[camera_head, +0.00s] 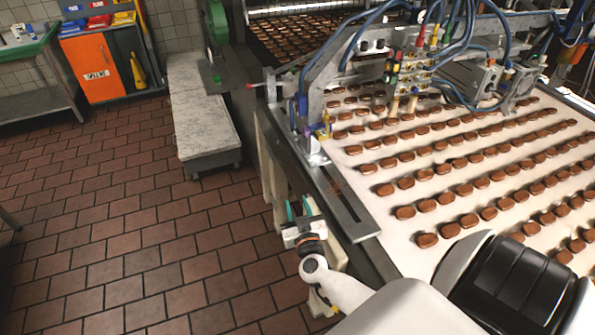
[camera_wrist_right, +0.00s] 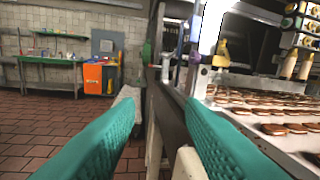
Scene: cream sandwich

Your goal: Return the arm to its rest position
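My right gripper (camera_head: 298,208) hangs beside the near left edge of the conveyor, with its arm coming in from the bottom right. In the right wrist view its two teal fingers (camera_wrist_right: 160,115) are spread wide apart with nothing between them. My left gripper is not in view. The white conveyor belt (camera_head: 352,181) carries rows of brown sandwich cookies (camera_head: 426,240). The cookies also show at the right of the right wrist view (camera_wrist_right: 272,130). My right gripper is outside the belt's metal side rail (camera_head: 335,205), and it holds nothing.
A depositing machine (camera_head: 405,75) with hoses spans the belt. A pale low bench (camera_head: 200,110) stands at the upper left, near an orange cabinet (camera_head: 97,70) and a green-edged table (camera_head: 35,100). The brick-tiled floor (camera_head: 130,230) is clear on the left.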

